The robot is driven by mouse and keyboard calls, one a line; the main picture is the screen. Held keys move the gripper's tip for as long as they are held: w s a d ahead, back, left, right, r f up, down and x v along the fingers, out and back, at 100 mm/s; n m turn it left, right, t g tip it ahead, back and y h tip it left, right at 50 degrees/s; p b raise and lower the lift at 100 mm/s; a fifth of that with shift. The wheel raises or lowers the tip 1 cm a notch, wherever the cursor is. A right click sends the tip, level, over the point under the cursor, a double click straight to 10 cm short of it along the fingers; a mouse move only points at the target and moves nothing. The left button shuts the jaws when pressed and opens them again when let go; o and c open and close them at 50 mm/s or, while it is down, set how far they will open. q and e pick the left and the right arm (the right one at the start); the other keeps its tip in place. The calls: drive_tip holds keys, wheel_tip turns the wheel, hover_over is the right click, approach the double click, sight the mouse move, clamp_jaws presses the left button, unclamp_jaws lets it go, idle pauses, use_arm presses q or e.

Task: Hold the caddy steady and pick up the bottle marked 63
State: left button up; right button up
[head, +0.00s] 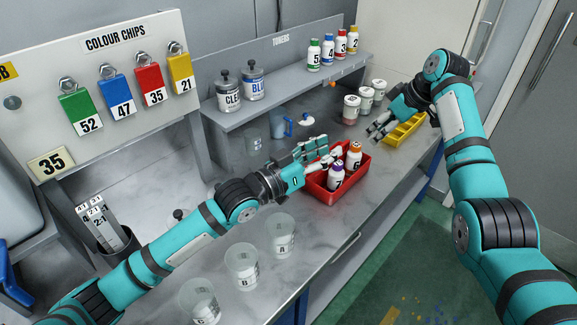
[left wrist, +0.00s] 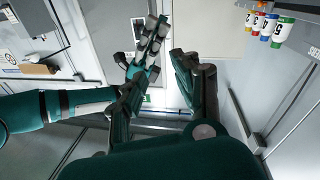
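The red caddy (head: 319,190) stands on the grey bench in the head view. It holds a white bottle with a purple cap (head: 335,178) and one with an orange cap (head: 354,158). Their labels are too small to read surely, so I cannot tell which is 63. My left gripper (head: 332,151) is at the caddy's left back side, partly over it, fingers apart. In the left wrist view its fingers (left wrist: 170,68) are spread with nothing between them. My right gripper (head: 375,131) is right of and behind the caddy, fingers slightly apart and empty. The caddy does not show in the left wrist view.
A yellow tray (head: 401,134) lies under my right arm. White jars (head: 351,109) stand behind it. Clear cups (head: 280,236) line the bench's front left. A blue-handled jug (head: 283,125) stands behind my left gripper. A shelf (head: 290,85) holds tins and toner bottles.

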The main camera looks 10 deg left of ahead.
use_arm(q)
drive_tip(key=w+a+f+y, duration=0.1)
drive_tip(key=a+f+y, duration=0.1)
drive_tip(key=f, duration=0.1)
drive_tip(key=w+a+f+g+y, duration=0.1)
drive_tip(key=w+a+f, duration=0.1)
drive_tip(key=a+f, duration=0.1)
drive_tip(key=w+a+f+g+y, duration=0.1)
drive_tip(key=w+a+f+y, duration=0.1)
drive_tip(key=a+f, duration=0.1)
drive_tip(key=shift+w+a+f+y, duration=0.1)
drive_tip(key=shift+a+f+y, duration=0.2)
drive_tip(key=shift+f, duration=0.3)
drive_tip(key=shift+w+f, duration=0.15)
drive_tip(key=shift+f, duration=0.05)
drive_tip(key=x, duration=1.1)
drive_tip(key=shift+w+d+f, duration=0.15)
drive_tip(key=shift+f, duration=0.15)
clamp_jaws()
